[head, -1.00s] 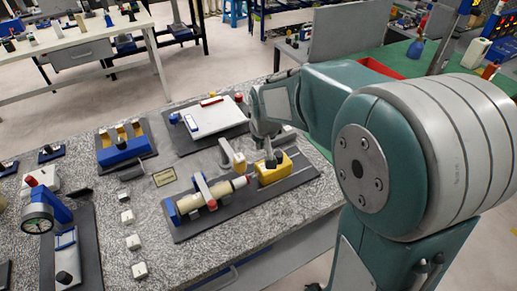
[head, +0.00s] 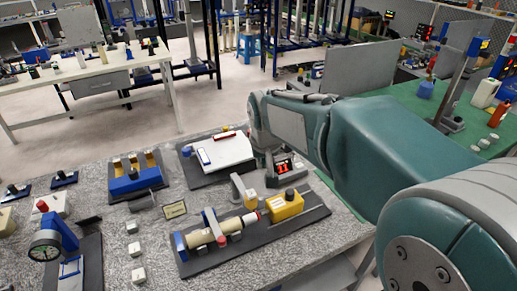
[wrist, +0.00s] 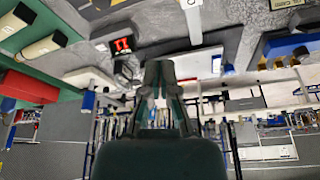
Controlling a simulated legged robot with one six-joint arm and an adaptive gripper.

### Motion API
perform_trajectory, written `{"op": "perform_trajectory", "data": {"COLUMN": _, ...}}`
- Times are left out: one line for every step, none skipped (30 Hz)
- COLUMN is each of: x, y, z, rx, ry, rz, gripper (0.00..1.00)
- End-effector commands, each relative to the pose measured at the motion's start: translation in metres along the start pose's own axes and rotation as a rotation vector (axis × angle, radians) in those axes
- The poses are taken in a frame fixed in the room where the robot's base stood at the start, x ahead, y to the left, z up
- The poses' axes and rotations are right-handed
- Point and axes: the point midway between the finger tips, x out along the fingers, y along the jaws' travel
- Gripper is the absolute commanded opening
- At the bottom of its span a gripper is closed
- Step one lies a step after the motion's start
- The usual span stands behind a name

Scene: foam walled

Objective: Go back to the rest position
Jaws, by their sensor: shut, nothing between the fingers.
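My gripper (wrist: 163,75) shows in the wrist view with its dark fingers together and nothing between them. It is clear of the objects around it, and that view is upside down, with the bench at the top. In the head view my green and grey arm reaches from the lower right to the bench's far right side. The gripper itself is not clearly seen there; the arm's far end hides it.
A red-digit display (head: 282,168) stands close below my arm. A white table (head: 95,83) stands behind.

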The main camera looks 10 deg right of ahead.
Motion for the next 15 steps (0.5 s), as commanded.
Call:
{"op": "perform_trajectory", "data": {"x": 0.0, "y": 0.0, "z": 0.0, "rx": 0.0, "ry": 0.0, "rz": 0.0, "gripper": 0.0}}
{"op": "perform_trajectory", "data": {"x": 0.0, "y": 0.0, "z": 0.0, "rx": 0.0, "ry": 0.0, "rz": -0.001, "gripper": 0.0}}
{"op": "perform_trajectory", "data": {"x": 0.0, "y": 0.001, "z": 0.001, "rx": 0.0, "ry": 0.001, "rz": -0.001, "gripper": 0.0}}
{"op": "perform_trajectory", "data": {"x": -0.002, "y": 0.001, "z": 0.001, "rx": 0.0, "ry": 0.002, "rz": -0.001, "gripper": 0.0}}
{"op": "perform_trajectory", "data": {"x": -0.004, "y": 0.002, "z": 0.003, "rx": 0.001, "ry": 0.004, "rz": -0.001, "gripper": 0.0}}
{"op": "perform_trajectory", "data": {"x": -0.008, "y": 0.004, "z": 0.007, "rx": 0.001, "ry": 0.008, "rz": -0.002, "gripper": 0.0}}
{"op": "perform_trajectory", "data": {"x": -0.012, "y": 0.006, "z": 0.011, "rx": 0.001, "ry": 0.012, "rz": -0.003, "gripper": 0.0}}
{"op": "perform_trajectory", "data": {"x": -0.017, "y": 0.009, "z": 0.016, "rx": 0.001, "ry": 0.017, "rz": -0.004, "gripper": 0.0}}
{"op": "perform_trajectory", "data": {"x": -0.024, "y": 0.012, "z": 0.024, "rx": 0.002, "ry": 0.024, "rz": -0.005, "gripper": 0.0}}
{"op": "perform_trajectory", "data": {"x": -0.03, "y": 0.015, "z": 0.03, "rx": 0.003, "ry": 0.029, "rz": -0.005, "gripper": 0.0}}
{"op": "perform_trajectory", "data": {"x": -0.035, "y": 0.018, "z": 0.037, "rx": 0.003, "ry": 0.035, "rz": -0.006, "gripper": 0.0}}
{"op": "perform_trajectory", "data": {"x": -0.042, "y": 0.021, "z": 0.047, "rx": 0.002, "ry": 0.043, "rz": -0.006, "gripper": 0.0}}
{"op": "perform_trajectory", "data": {"x": -0.046, "y": 0.023, "z": 0.054, "rx": 0.001, "ry": 0.048, "rz": -0.006, "gripper": 0.0}}
{"op": "perform_trajectory", "data": {"x": -0.051, "y": 0.025, "z": 0.061, "rx": 0.001, "ry": 0.054, "rz": -0.006, "gripper": 0.0}}
{"op": "perform_trajectory", "data": {"x": -0.056, "y": 0.027, "z": 0.071, "rx": 0.001, "ry": 0.062, "rz": -0.006, "gripper": 0.0}}
